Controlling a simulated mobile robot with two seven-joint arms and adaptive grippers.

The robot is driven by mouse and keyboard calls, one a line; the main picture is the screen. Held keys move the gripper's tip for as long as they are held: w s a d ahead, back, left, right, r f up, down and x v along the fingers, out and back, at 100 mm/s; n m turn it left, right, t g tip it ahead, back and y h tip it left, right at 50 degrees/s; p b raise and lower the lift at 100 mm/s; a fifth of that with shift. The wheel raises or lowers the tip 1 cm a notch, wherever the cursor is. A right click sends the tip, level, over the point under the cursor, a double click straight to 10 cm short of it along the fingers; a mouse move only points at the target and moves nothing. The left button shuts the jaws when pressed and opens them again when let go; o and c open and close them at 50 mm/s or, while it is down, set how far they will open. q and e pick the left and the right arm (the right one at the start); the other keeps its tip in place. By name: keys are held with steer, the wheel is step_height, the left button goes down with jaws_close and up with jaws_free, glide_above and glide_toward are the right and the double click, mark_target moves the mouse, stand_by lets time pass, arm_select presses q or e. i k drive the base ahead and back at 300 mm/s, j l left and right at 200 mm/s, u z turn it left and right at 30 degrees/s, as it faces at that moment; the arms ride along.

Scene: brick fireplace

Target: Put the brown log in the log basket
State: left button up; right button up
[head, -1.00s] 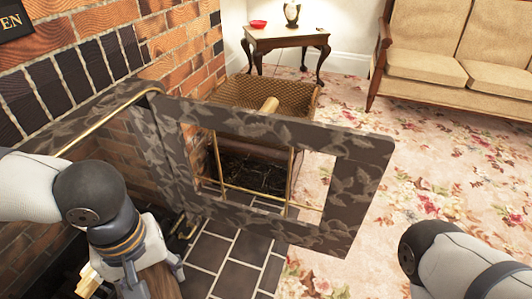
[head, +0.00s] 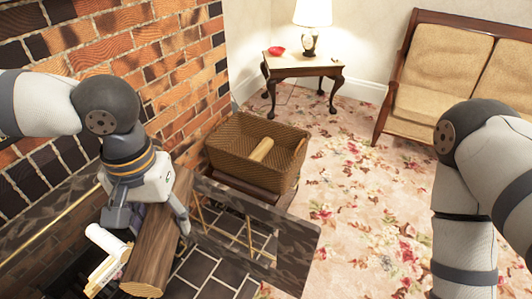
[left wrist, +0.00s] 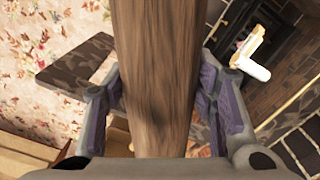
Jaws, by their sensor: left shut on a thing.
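The brown log (head: 158,245) is long, with bark-like grain. It is held raised in my left gripper (head: 150,212), in front of the fireplace and near the dark leaf-patterned screen. In the left wrist view the log (left wrist: 155,60) runs between the two fingers of the left gripper (left wrist: 157,108), which are closed on its sides. The log basket (head: 228,150) is brown wicker, beyond the screen and to the right of the held log. A pale log (head: 261,151) lies inside it. My right arm shows at the right; its gripper is out of view.
The open screen panel (head: 290,244) stands between the held log and the basket's near side. White and cream pieces (head: 104,240) lie left of the log, by the hearth. A brick wall (head: 150,65) borders the left. A lamp table (head: 300,63) stands behind the basket.

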mark_target(241, 152)
steer(key=i+l, duration=0.2)
steer(key=l, duration=0.15)
steer(key=i+l+u, duration=0.1)
steer(key=l, duration=0.25)
steer(key=i+l, duration=0.3)
steer(key=i+l+u, duration=0.3)
steer(key=i+l, duration=0.6)
steer(key=i+j, duration=0.15)
steer(key=i+j+u, duration=0.1)
steer(key=i, duration=0.3)
